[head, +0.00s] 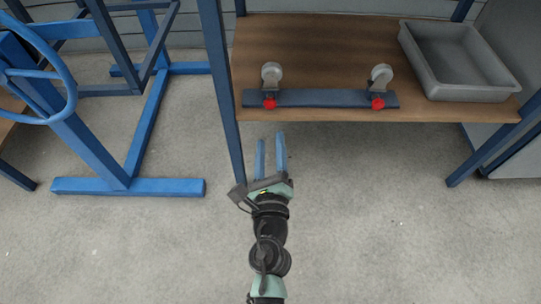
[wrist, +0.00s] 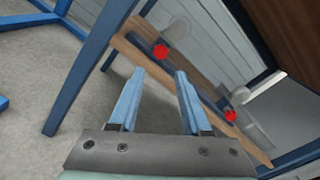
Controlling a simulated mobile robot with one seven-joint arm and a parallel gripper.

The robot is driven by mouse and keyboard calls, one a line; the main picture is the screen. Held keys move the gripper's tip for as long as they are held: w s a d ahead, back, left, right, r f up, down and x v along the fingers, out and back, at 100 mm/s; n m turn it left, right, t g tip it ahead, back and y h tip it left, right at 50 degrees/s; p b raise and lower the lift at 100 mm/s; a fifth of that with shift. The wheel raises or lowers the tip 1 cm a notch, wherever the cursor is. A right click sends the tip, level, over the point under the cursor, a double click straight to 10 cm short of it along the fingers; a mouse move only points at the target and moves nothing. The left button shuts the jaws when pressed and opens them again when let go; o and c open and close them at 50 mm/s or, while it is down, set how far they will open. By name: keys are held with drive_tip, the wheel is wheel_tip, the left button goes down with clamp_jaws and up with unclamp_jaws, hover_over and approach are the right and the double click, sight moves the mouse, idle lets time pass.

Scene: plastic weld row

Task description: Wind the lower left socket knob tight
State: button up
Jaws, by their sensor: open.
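Two red knobs sit on the front of a dark blue bar (head: 325,98) lying along the front of a wooden shelf. The left red knob (head: 269,103) is below a round pale grey disc (head: 272,74). The right red knob (head: 378,103) is below a similar disc (head: 381,76). In the wrist view the left knob (wrist: 161,51) is beyond the fingertips, and the right knob (wrist: 231,116) is to their right. My gripper (head: 270,138) is open and empty, in front of the shelf edge near the left knob, touching neither knob. It also shows in the wrist view (wrist: 160,75).
A grey tray (head: 470,93) stands on the shelf (head: 330,40) at the right. A blue upright post (head: 222,90) is close to the left of my gripper. A blue frame (head: 130,186) stands on the floor at the left. The floor in front of the shelf is clear.

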drive_tip(key=shift+s, duration=1.45)
